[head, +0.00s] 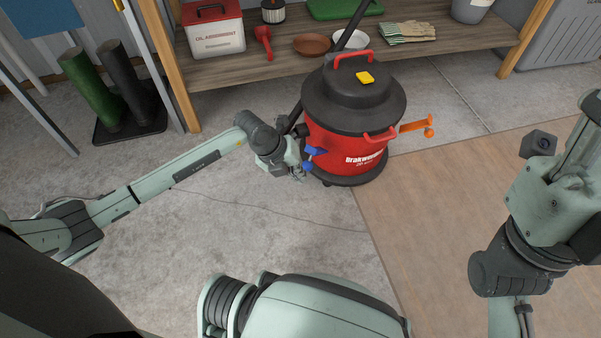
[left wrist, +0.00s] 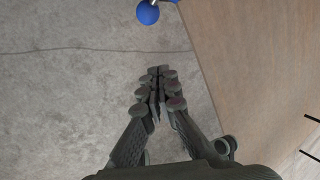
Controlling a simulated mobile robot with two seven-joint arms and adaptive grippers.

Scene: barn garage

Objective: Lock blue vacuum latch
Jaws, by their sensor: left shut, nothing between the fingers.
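The red vacuum (head: 345,150) with a black lid stands upright on the floor. Its blue latch (head: 316,151) is on the left side of the body, with a round blue knob below. The blue knob (left wrist: 148,14) also shows at the top edge in the left wrist view. My left gripper (head: 298,173) is beside the latch, low at the vacuum's left side. In the left wrist view its fingers (left wrist: 158,85) are shut and empty, apart from the knob. My right arm is at the right, but its fingers do not show.
An orange latch (head: 416,125) sticks out on the vacuum's right side. Behind is a wooden shelf (head: 280,68) with a red-and-white box (head: 214,35), bowls and gloves. Boots (head: 95,95) stand on a tray at the left. The floor in front is clear.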

